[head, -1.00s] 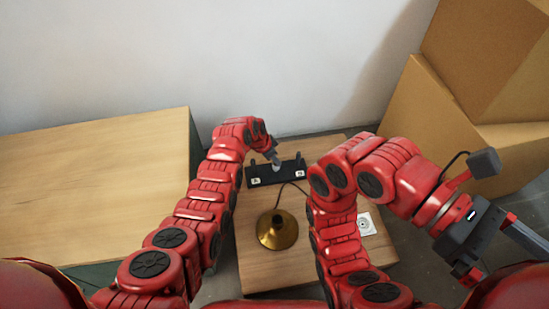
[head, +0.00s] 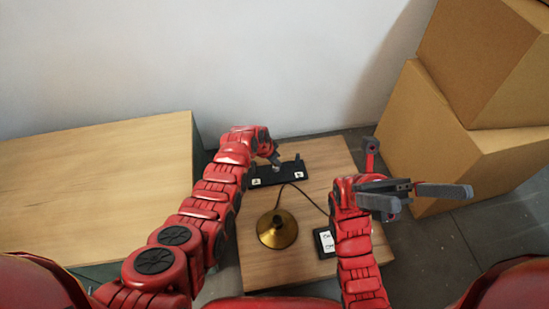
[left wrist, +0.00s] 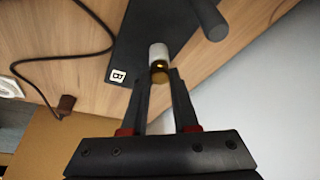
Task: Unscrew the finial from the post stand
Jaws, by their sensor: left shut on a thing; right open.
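The black post stand (head: 283,175) lies at the back of the small wooden table, with lettered labels on it. In the left wrist view its dark plate (left wrist: 135,45) carries a short pale cylinder (left wrist: 158,52) with a small brass-coloured piece, likely the finial (left wrist: 160,73), at its near end. My left gripper (head: 274,160) is over the stand; in the left wrist view its fingertips (left wrist: 159,77) are closed around the brass piece. The fingers partly hide it, and I cannot tell how its thread sits. My right gripper (head: 418,197) is open and empty, to the right of the table.
A brass lamp base (head: 277,232) stands on the table (head: 255,262), with a dark cord (head: 308,196) running from it. A black-and-white device (head: 325,242) lies beside my right arm. Cardboard boxes (head: 470,150) stand at right. A larger wooden surface (head: 100,190) at left is clear.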

